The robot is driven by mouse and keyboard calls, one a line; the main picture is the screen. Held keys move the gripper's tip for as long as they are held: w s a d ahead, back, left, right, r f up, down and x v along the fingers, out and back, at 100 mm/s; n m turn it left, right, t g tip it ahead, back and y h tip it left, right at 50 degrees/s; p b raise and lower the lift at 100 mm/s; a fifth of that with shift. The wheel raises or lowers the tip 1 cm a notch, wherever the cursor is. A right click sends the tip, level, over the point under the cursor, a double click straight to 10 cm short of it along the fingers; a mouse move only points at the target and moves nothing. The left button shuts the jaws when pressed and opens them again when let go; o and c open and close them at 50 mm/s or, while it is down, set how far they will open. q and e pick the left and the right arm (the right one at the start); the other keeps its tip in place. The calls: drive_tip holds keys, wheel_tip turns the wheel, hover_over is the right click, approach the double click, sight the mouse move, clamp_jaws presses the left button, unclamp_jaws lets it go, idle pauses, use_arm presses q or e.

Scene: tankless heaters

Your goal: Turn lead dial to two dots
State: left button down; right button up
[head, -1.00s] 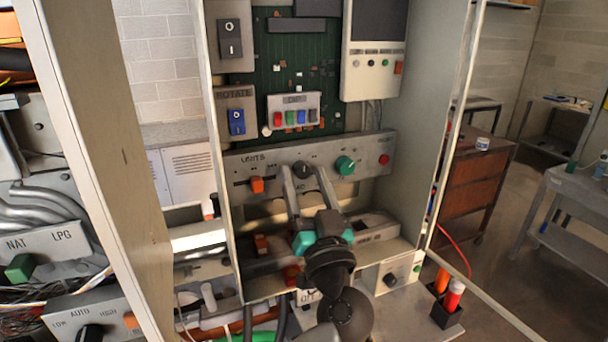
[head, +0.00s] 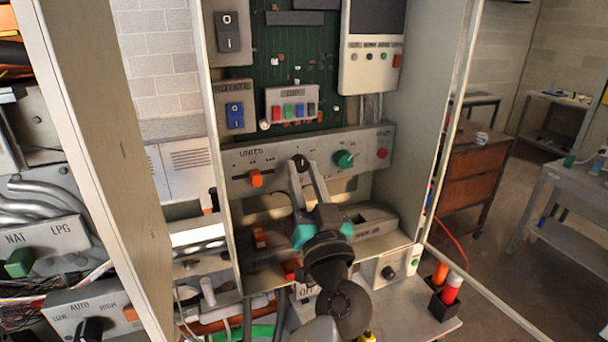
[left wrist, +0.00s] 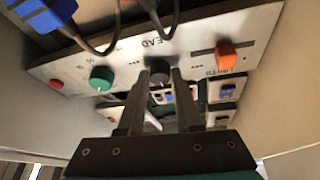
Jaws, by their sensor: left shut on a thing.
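The lead dial (head: 301,161) is a small dark knob in the middle of a grey panel (head: 215,158) inside the open cabinet. In the left wrist view the dark dial (left wrist: 159,79) sits under printed letters that read partly as "EAD". My left gripper (head: 303,171) reaches up from below, its two grey fingers shut on the dial from both sides. The fingers (left wrist: 160,83) also show around it in the left wrist view. Small dot marks are printed around the dial, but its pointer direction is too unclear to tell. My right gripper is not in view.
On the same panel are an orange slider (head: 256,178) at left, a green knob (head: 343,159) and a red button (head: 382,153) at right. Cabinet walls close in on both sides. A shelf with a grey box (head: 375,218) lies below the panel.

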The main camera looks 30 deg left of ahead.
use_arm(q)
drive_tip(key=shift+m, duration=0.3)
drive_tip(key=m+h+p, duration=0.1)
drive_tip(key=m, duration=0.1)
drive_tip(key=m+h+p, duration=0.1)
drive_tip(key=m, duration=0.2)
drive_tip(key=m+t+h, duration=0.1)
drive_tip(key=m+h, duration=0.1)
drive_tip(key=m, duration=0.1)
drive_tip(key=shift+s+a+r+p, duration=0.1)
drive_tip(key=shift+s+r+p, duration=0.05)
drive_tip(key=shift+r+p, duration=0.25)
drive_tip(key=m+h, duration=0.1)
drive_tip(key=m, duration=0.2)
drive_tip(key=m+h, duration=0.1)
drive_tip(key=m, duration=0.2)
drive_tip(key=shift+a+g, duration=0.1)
drive_tip(key=shift+g, duration=0.3)
drive_tip(key=c, duration=0.6)
unclamp_jaws()
drive_tip(key=shift+f, duration=0.1)
